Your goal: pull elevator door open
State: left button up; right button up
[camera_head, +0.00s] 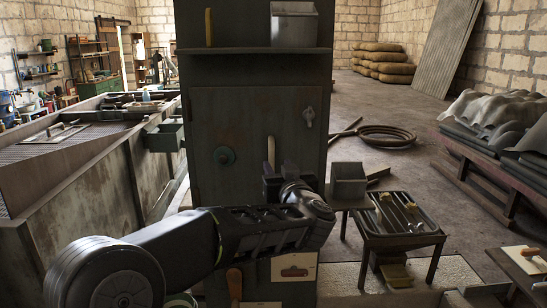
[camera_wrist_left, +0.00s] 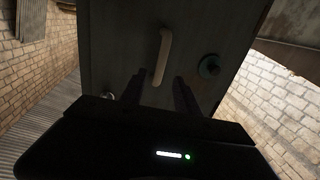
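A grey door panel (camera_head: 257,100) is set in the tall grey column in the head view and looks closed. It also fills the middle of the left wrist view (camera_wrist_left: 122,40). A tan bar handle (camera_wrist_left: 163,55) stands on it, seen in the wrist view. In the head view my left gripper (camera_head: 280,165) covers that area. My left gripper (camera_wrist_left: 158,92) is open, its dark fingers apart with the handle's near end in line with the gap. I cannot tell whether the handle is between the fingertips or beyond them. My right gripper is not in view.
A shelf (camera_head: 255,50) with a metal box (camera_head: 293,24) sits above. A long rusty trough (camera_head: 75,190) stands left. A small table (camera_head: 399,243) stands right, with open floor behind it.

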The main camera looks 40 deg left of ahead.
aim_at(272, 157)
pick_arm(q)
jog(key=shift+w+a, duration=0.3)
jog(key=shift+a, duration=0.15)
jog(key=p+x, duration=0.2)
jog(key=x, duration=0.4)
jog(key=shift+w+a, duration=0.25)
jog(key=shift+w, duration=0.1)
jog(key=shift+c, duration=0.4)
grip_shut()
dwell(0.4)
